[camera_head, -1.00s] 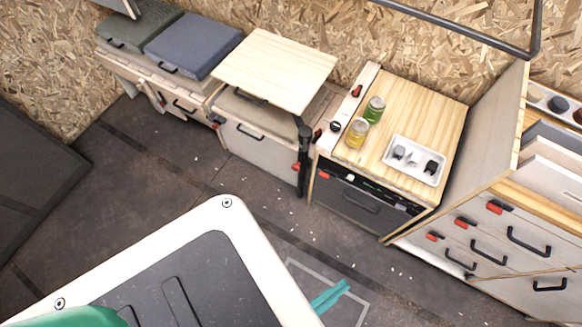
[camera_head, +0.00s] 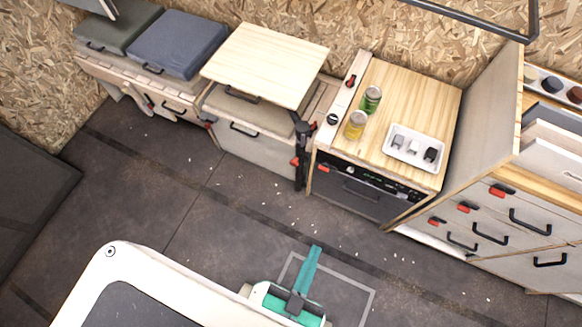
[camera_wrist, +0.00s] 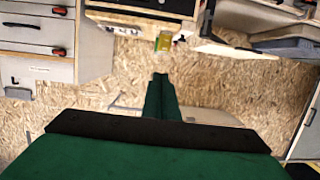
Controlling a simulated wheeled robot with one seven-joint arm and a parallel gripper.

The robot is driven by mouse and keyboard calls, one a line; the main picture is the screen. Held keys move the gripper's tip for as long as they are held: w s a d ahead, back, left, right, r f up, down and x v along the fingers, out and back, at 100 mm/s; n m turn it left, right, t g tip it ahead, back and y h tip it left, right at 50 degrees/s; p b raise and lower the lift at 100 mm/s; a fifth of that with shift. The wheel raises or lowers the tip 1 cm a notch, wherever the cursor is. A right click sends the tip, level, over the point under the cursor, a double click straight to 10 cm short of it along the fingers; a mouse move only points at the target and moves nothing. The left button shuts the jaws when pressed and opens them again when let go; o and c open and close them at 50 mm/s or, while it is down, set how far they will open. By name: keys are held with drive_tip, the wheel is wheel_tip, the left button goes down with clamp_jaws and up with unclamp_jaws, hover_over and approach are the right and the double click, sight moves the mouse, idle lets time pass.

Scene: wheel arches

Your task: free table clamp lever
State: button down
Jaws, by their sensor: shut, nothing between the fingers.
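The light wooden table (camera_head: 265,62) stands in front of a bench unit on a black post (camera_head: 301,165). A red lever (camera_head: 293,161) shows at the post's left side, and a dark clamp part with a touch of red (camera_head: 312,126) sits near the post's top. Which of these is the clamp lever I cannot tell for sure. My gripper (camera_head: 316,250) is teal, shut and empty, low over the floor and well apart from the post. The wrist view looks at the room upside down; my shut fingers (camera_wrist: 160,76) point towards the cabinets, and the post (camera_wrist: 207,18) appears at upper right.
A kitchen cabinet (camera_head: 415,95) right of the post bears a green can (camera_head: 371,98), a yellow can (camera_head: 355,125) and a white tray (camera_head: 398,157). Drawers (camera_head: 515,225) with red latches stand at right. Blue (camera_head: 180,45) and green cushions lie at left. The floor between is clear.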

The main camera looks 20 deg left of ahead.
drive_tip(key=shift+a, duration=0.1)
drive_tip(key=w+f+g, duration=0.2)
drive_tip(key=w+f, duration=0.3)
drive_tip(key=f, duration=0.3)
drive_tip(key=w+d+f+g+y, duration=0.1)
drive_tip(key=w+f, duration=0.3)
drive_tip(key=f, duration=0.4)
drive_tip(key=w+f+g, duration=0.2)
drive_tip(key=w+f, duration=0.3)
drive_tip(key=f, duration=0.3)
drive_tip(key=w+a+f+g+y, duration=0.2)
drive_tip(key=w+a, duration=0.2)
drive_tip(key=w, duration=0.4)
drive_tip(key=w+a+f+n+g+y, duration=0.1)
drive_tip(key=w+a+g+y, duration=0.2)
drive_tip(key=w, duration=0.6)
drive_tip(key=shift+a+f, duration=0.35)
